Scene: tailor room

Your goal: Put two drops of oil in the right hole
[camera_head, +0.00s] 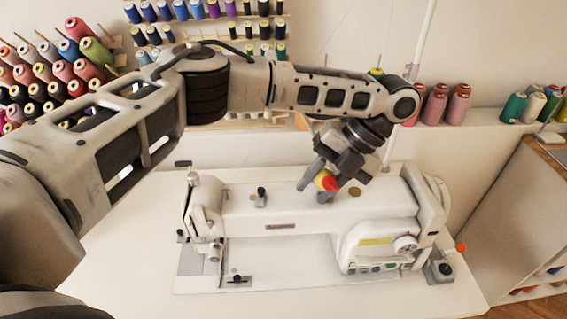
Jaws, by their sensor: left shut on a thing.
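A white sewing machine (285,222) stands on the white table. My left gripper (318,187) hangs above the right part of the machine's top arm, its fingers pointing down and left. It is shut on a small red and yellow object, probably the oil bottle (326,181), which is tilted and partly hidden by the fingers. A small round gold spot (354,191) shows on the machine's top just right of the gripper. I cannot tell whether it is a hole, or whether the bottle touches the machine. My right gripper is out of view.
Thread spools fill a rack (60,75) at the left and shelves behind. More spools (458,104) stand on a ledge at the right. A dark peg (262,196) stands on the machine's top. The tabletop (130,270) left of the machine is clear.

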